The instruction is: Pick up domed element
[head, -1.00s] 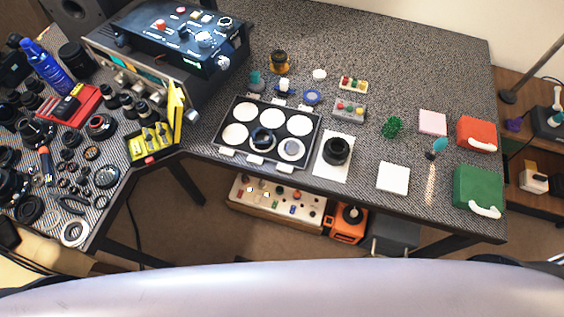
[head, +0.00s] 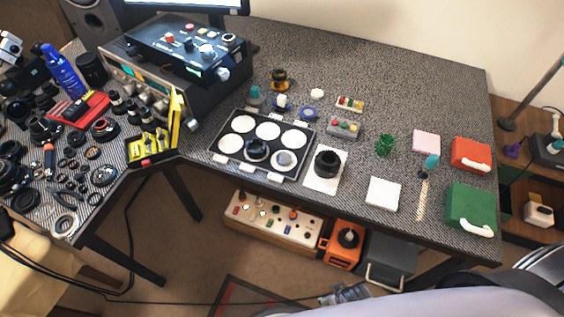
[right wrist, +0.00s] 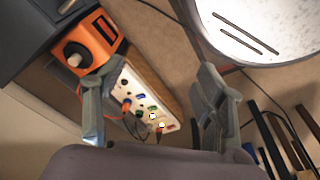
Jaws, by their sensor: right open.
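I cannot tell for sure which piece is the domed element. A black tray (head: 212,149) on the table has several white round pads. A black ring-shaped part (head: 256,150) and a pale ring-like part (head: 284,159) sit on its front row. A black lens barrel (head: 327,163) stands upright on a white sheet (head: 322,184) beside the tray. My right gripper (head: 345,294) is low at the bottom edge, in front of and apart from the table. In the right wrist view its fingers (right wrist: 150,92) are spread and empty. My left gripper is not seen.
A white pad (head: 383,194), green box (head: 470,207) and red box (head: 470,153) are to the right. An orange unit (head: 343,245) and a control panel (head: 275,222) sit under the table.

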